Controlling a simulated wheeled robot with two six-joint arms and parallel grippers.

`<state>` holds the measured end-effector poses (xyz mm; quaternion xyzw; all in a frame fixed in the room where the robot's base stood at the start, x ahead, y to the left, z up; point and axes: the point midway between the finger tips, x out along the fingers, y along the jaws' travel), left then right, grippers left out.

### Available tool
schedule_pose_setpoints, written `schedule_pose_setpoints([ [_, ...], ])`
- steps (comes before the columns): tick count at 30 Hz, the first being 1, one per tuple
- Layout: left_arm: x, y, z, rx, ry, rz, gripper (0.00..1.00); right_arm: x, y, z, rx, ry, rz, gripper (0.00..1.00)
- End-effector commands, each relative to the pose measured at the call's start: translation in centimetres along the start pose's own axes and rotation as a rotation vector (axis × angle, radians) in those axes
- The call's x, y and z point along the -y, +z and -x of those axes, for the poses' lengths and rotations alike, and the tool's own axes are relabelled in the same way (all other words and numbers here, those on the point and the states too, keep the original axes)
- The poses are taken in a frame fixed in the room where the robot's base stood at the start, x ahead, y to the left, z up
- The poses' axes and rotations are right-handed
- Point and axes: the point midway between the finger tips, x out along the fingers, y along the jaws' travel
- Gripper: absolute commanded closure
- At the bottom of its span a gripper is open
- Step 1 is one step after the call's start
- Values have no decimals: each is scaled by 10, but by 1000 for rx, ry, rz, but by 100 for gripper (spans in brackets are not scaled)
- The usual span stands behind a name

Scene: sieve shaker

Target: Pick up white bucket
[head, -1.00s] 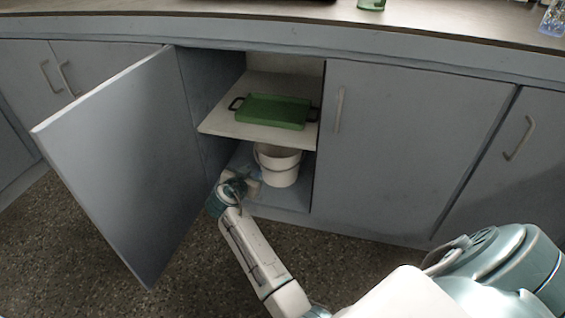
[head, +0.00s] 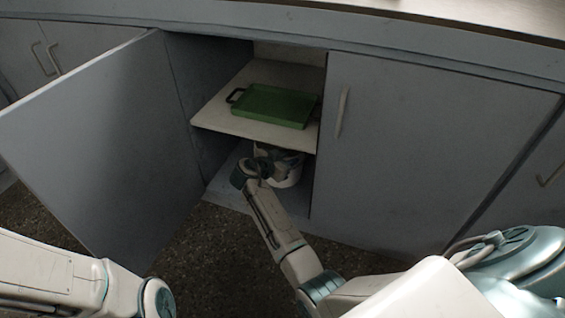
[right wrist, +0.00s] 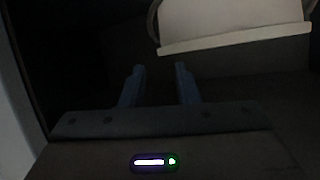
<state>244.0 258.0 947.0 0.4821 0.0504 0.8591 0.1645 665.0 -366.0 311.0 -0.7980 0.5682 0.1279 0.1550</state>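The white bucket (head: 290,177) stands on the cabinet's bottom level, under the shelf, partly hidden by my right arm. In the right wrist view, its pale wall and rim (right wrist: 225,25) fill the top right, with a handle along the left side. My right gripper (head: 281,160) is inside the cabinet opening, in front of the bucket. In the right wrist view, its two fingers (right wrist: 159,76) are apart with nothing between them, and the bucket's rim lies beyond the tips. My left arm shows at the lower left of the head view, but its gripper is out of frame.
The shelf (head: 225,112) with a green tray (head: 275,106) is just above my right gripper. The open cabinet door (head: 95,140) stands on the left. The closed door (head: 425,150) bounds the opening on the right.

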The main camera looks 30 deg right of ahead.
Motion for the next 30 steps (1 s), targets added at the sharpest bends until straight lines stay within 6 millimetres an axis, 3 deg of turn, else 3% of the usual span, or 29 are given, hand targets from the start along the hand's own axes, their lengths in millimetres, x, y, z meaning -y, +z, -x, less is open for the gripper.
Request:
schedule_pose_setpoints([
  [7,-1,-5,-4,-17,-12,18,76,1,0,-15,0,-1,-1,71],
  [18,6,-13,21,22,-11,14,76,6,-1,-62,-1,-1,0,71],
  [26,6,-11,20,30,-11,14,76,7,-4,-65,1,-2,-1,71],
  [30,6,-11,20,30,-10,14,76,7,-4,-65,1,-1,0,97],
])
